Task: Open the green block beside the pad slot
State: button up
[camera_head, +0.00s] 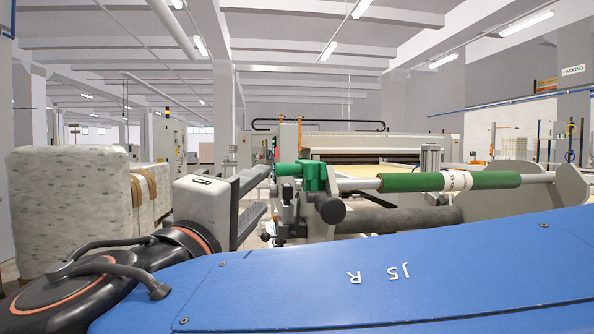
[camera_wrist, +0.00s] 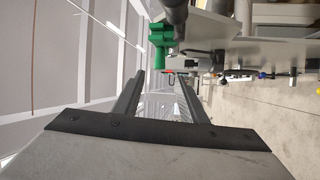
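The green block (camera_head: 312,177) sits at the left end of a roller bar, on the grey machine frame. A green handle-like part sticks out from it to the left. In the wrist view the block (camera_wrist: 161,37) lies beyond my fingertips, roughly in line with the gap between them. My gripper (camera_head: 264,190) is just left of the block in the head view, with its two fingers apart and nothing between them. The wrist view shows the same open fingers (camera_wrist: 160,75). Contact with the block is not visible. I cannot make out a pad slot.
A roller with a green sleeve (camera_head: 450,181) runs right from the block, above a dark roller (camera_head: 398,219). Grey machine end plates (camera_head: 572,184) stand at the right. Wrapped bales (camera_head: 70,206) stand at the left. My blue arm link covers the lower foreground.

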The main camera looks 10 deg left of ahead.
aim_at(281, 172)
jog(key=x, duration=1.2)
jog(key=shift+w+r, duration=0.1)
jog(key=shift+w, duration=0.25)
jog(key=shift+c, duration=0.3)
grip_shut()
